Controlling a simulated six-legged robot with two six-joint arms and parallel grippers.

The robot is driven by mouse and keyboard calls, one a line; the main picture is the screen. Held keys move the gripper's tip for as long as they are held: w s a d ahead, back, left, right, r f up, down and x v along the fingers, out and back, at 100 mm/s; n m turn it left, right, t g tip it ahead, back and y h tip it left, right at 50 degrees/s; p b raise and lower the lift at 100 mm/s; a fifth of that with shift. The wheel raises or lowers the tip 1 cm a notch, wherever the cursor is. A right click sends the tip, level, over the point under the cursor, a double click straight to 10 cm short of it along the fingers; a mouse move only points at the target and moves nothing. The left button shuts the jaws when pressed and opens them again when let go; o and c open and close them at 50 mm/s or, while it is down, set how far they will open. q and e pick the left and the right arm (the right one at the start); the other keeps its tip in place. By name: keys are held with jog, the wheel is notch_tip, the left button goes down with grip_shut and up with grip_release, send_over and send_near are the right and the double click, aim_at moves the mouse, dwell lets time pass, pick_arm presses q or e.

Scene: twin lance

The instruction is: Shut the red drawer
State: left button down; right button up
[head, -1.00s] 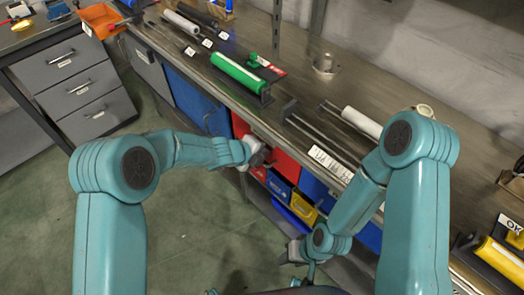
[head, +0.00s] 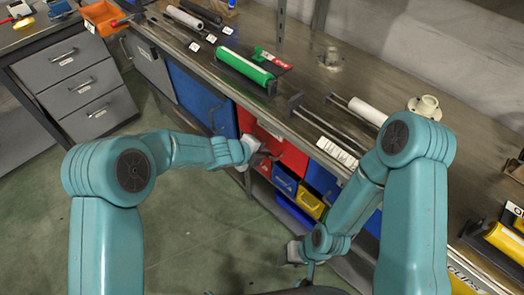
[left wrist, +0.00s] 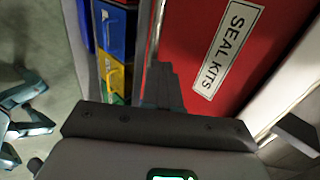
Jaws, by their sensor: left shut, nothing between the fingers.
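The red drawer (head: 289,150) is in the bench front, between blue fronts. In the left wrist view its red face (left wrist: 188,45) carries a white SEAL KITS label (left wrist: 228,47). How far it stands out is hard to tell. My left gripper (head: 268,162) is in front of the drawer's left part. In the left wrist view its dark fingers (left wrist: 163,88) are shut and empty, close to the red face; whether they touch it is unclear. My right gripper (head: 291,252) hangs low in front of the bench, well apart from the drawer; its fingers are too small to read.
The benchtop holds a green roll (head: 245,68) and a white roll (head: 367,111). A grey cabinet (head: 75,75) stands at the left. Green floor (head: 200,240) is clear before the bench.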

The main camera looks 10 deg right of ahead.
pick_arm(q)
jog(key=a+f+p+v, duration=0.1)
jog(key=v, duration=1)
jog(key=s+a+f+n+g+y+p, duration=0.1)
jog(key=s+a+f+n, duration=0.4)
jog(key=f, duration=0.2)
jog(key=s+a+f+n+g, duration=0.2)
jog(key=s+a+f+n, duration=0.25)
jog(key=f, duration=0.25)
jog(key=s+a+f+n+g+y, duration=0.1)
jog(key=s+a+f+n, duration=0.1)
jog(key=s+n, duration=0.5)
jog(key=s+a+f+n+g+y, duration=0.1)
jog(key=s+f+n, duration=0.1)
jog(key=s+n, duration=0.6)
jog(key=n, duration=0.6)
jog(key=shift+s+a+f+y, duration=0.15)
jog(key=shift+a+f+y, duration=0.15)
jog(key=shift+a, duration=0.1)
